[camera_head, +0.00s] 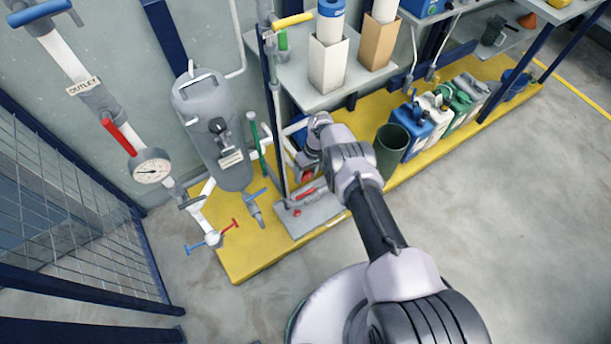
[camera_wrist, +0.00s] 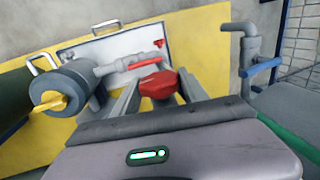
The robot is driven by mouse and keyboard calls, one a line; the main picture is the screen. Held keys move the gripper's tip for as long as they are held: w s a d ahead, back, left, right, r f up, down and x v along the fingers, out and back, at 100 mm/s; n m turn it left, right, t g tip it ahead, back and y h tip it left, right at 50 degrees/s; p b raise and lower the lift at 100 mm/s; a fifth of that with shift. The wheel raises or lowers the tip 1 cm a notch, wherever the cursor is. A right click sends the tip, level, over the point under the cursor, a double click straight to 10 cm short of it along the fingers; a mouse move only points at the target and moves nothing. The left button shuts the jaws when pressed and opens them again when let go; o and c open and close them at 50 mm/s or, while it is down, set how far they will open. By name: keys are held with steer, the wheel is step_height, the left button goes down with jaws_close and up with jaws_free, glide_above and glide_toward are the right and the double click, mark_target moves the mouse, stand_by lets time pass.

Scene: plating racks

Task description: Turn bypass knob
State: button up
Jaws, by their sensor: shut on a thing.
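A red knob (camera_wrist: 158,86) sits between the two fingers of my gripper (camera_wrist: 157,79) in the wrist view. The grey fingers are closed on its sides, and its lower part is partly hidden by the gripper. I take it to be the bypass knob; no label on it is readable. In the head view my arm reaches down to the area behind the pipe stand, and the fingers are hard to make out.
A grey tank (camera_head: 212,130), gauge (camera_head: 152,166) and several jugs (camera_head: 418,128) stand around. Open floor lies right.

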steer(key=shift+g+y, duration=0.3)
steer(key=shift+y, duration=0.1)
steer(key=o, duration=1.4)
steer(key=shift+c, duration=0.2)
steer(key=shift+r, duration=0.15)
